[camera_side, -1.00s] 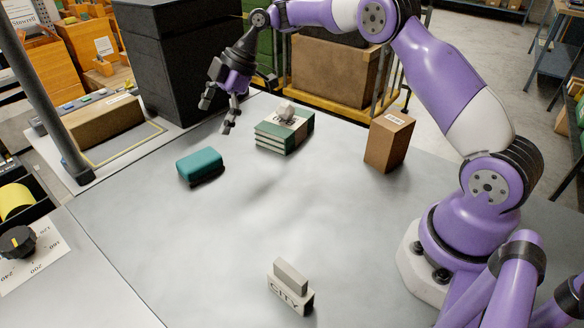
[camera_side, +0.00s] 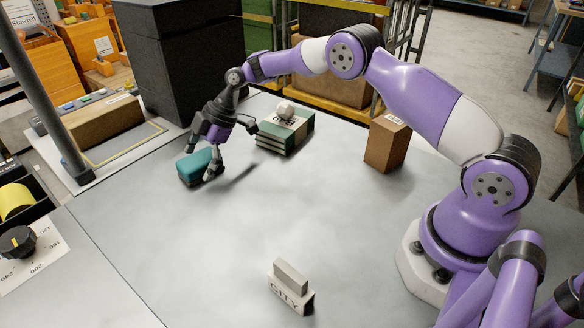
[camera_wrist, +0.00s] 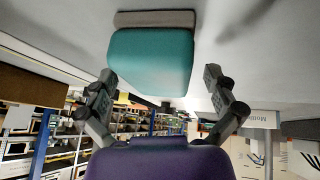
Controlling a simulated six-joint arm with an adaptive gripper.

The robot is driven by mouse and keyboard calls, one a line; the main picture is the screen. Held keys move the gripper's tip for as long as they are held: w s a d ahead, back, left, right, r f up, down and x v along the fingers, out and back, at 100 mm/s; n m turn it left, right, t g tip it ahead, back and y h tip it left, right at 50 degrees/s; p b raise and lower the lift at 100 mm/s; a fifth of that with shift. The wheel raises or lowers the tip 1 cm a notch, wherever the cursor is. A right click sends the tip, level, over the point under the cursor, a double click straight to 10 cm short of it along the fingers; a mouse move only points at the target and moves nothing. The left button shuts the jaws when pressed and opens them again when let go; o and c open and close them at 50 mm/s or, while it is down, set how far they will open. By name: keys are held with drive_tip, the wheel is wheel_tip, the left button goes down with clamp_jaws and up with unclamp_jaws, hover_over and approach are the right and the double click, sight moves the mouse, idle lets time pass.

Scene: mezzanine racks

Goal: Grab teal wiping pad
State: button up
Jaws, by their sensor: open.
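The teal wiping pad (camera_side: 193,167) lies on the grey table, left of the green book stack, in the side view. In the wrist view the teal pad (camera_wrist: 152,60) is straight ahead, with a grey-brown layer along its far edge. My gripper (camera_side: 201,164) is low over the table at the pad, and its near finger hides part of the pad's right end. In the wrist view my gripper (camera_wrist: 158,88) has its fingers spread wide on either side of the pad's near end. Whether either finger touches the pad I cannot tell.
A green-and-white book stack (camera_side: 285,134) with a small pale object (camera_side: 285,109) on top stands right of my gripper. A brown box (camera_side: 387,143) stands further right. A grey CITY block (camera_side: 290,285) is at the front. The table's middle is clear.

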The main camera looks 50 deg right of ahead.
drive_tip(key=c, duration=1.1)
drive_tip(key=shift+c, duration=0.2)
